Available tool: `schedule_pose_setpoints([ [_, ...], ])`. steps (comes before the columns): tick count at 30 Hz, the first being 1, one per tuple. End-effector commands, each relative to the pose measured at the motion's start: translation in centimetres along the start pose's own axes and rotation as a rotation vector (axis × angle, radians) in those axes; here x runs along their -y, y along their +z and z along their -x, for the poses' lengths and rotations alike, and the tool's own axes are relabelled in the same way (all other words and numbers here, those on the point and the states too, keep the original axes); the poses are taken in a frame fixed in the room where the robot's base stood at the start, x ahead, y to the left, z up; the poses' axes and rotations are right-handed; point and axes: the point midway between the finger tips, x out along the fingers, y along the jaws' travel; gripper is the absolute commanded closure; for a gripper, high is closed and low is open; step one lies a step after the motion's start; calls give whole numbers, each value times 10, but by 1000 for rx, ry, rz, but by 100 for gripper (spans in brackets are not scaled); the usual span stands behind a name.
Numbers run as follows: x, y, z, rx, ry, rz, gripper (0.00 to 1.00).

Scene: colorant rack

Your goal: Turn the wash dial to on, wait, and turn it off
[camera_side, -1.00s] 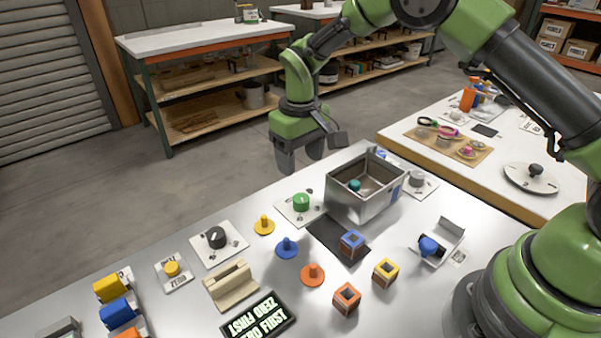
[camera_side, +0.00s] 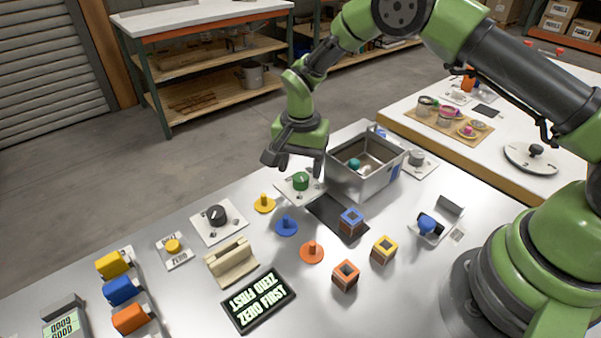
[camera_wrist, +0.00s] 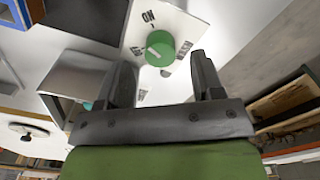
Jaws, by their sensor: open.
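The green dial (camera_side: 301,181) sits on a white plate (camera_side: 287,190) beside the metal basin. In the wrist view the green dial (camera_wrist: 160,48) has a pale pointer mark towards the left side; an ON label lies above it, and the other labels are too small to read surely. My gripper (camera_side: 294,163) is open and empty, above and around the dial's position in the side view. In the wrist view its two fingers (camera_wrist: 162,75) stand apart, to either side of the dial, without visible contact.
The metal basin (camera_side: 349,187) stands close right of the dial, holding small items. A black dial (camera_side: 216,215), yellow peg (camera_side: 264,204) and blue peg (camera_side: 286,225) lie to the left and front. A dark mat (camera_side: 327,211) and several coloured blocks stand in front.

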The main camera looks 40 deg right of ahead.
Motion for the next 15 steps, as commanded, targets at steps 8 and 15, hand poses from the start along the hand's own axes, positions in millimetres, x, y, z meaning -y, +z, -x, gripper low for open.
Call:
schedule_pose_setpoints([
  [8,0,0,-26,0,-1,1,39],
  [15,0,0,-27,0,-2,1,39],
])
